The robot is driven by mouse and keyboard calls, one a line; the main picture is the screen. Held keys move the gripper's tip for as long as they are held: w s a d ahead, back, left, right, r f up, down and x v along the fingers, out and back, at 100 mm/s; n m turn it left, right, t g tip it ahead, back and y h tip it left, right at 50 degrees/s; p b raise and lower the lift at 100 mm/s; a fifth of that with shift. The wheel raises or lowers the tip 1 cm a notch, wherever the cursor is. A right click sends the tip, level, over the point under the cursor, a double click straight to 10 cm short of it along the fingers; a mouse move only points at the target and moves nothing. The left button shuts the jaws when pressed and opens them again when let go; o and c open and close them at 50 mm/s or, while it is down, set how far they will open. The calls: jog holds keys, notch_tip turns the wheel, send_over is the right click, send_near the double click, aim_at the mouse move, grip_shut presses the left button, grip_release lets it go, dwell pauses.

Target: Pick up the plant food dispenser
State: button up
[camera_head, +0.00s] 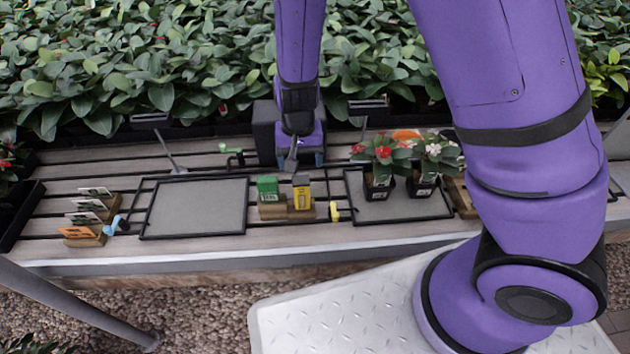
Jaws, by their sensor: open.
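A green box (268,189) and a yellow box with a dark top (301,192) stand upright side by side on a wooden block near the front of the slatted bench. Either could be the plant food dispenser; the labels are too small to read. My gripper (298,157) points down over the bench, behind these two boxes and apart from them. It is open, and nothing is clearly held. A small grey item shows between or near its fingers, too unclear to name.
An empty grey tray (190,207) lies left of the boxes. Potted flowers (378,160) stand on another tray (436,206) to the right. Card holders (90,209) sit at the left. Small blue, green and yellow tools lie around. Dense leafy plants (180,60) line the back.

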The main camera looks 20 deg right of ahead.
aim_at(301, 180)
jog(key=f, duration=0.4)
jog(key=shift+w+d+f, duration=0.15)
jog(key=shift+d+f, duration=0.05)
jog(key=shift+d, duration=0.05)
jog(key=shift+w+a+f, duration=0.1)
jog(key=shift+a+f, duration=0.05)
jog(key=shift+f, duration=1.45)
jog(key=shift+a+f, duration=0.1)
jog(key=shift+f, duration=1.5)
jog(key=c, duration=1.1)
jog(key=shift+r, duration=5.05)
